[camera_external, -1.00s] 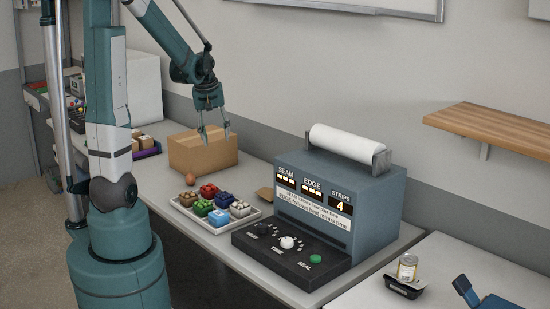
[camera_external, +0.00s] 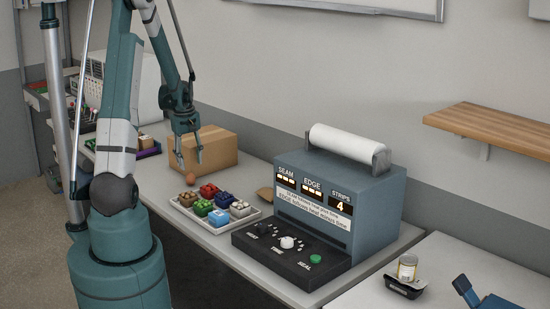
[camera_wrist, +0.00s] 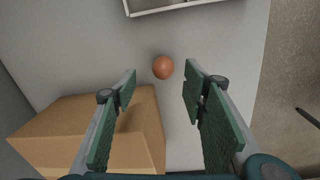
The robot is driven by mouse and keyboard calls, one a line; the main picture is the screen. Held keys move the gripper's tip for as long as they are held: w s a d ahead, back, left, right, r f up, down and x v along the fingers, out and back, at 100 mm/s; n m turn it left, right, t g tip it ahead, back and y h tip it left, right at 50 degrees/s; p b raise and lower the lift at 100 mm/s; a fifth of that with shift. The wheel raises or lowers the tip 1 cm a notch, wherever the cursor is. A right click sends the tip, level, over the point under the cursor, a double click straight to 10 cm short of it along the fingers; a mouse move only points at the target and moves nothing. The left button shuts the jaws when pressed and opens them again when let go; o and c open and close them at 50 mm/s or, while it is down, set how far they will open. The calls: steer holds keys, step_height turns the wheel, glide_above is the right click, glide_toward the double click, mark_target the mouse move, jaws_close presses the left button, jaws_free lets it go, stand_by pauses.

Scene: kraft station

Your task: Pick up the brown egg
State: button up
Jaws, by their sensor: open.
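The brown egg (camera_external: 190,179) sits on the grey bench, just behind the tray and in front of the cardboard box. In the wrist view the egg (camera_wrist: 163,67) lies beyond my fingertips, roughly in line with the gap between them and apart from both. My gripper (camera_external: 190,162) is open and empty, pointing down above the bench close to the egg. Its two green-padded fingers (camera_wrist: 160,83) are spread wide in the wrist view.
The cardboard box (camera_external: 216,150) stands right beside the gripper; in the wrist view the box (camera_wrist: 90,125) is by the left finger. A white tray (camera_external: 247,222) of coloured blocks lies in front of the egg. A blue sealing machine (camera_external: 380,215) stands to the right.

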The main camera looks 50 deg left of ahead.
mark_target(190, 177)
steer(key=shift+s+a+f, duration=0.15)
steer(key=shift+a+f, duration=0.2)
steer(key=shift+f, duration=0.1)
steer(key=shift+f, duration=1.2)
steer(key=shift+f, duration=2.6)
steer(key=shift+c, duration=0.5)
steer(key=c, duration=0.7)
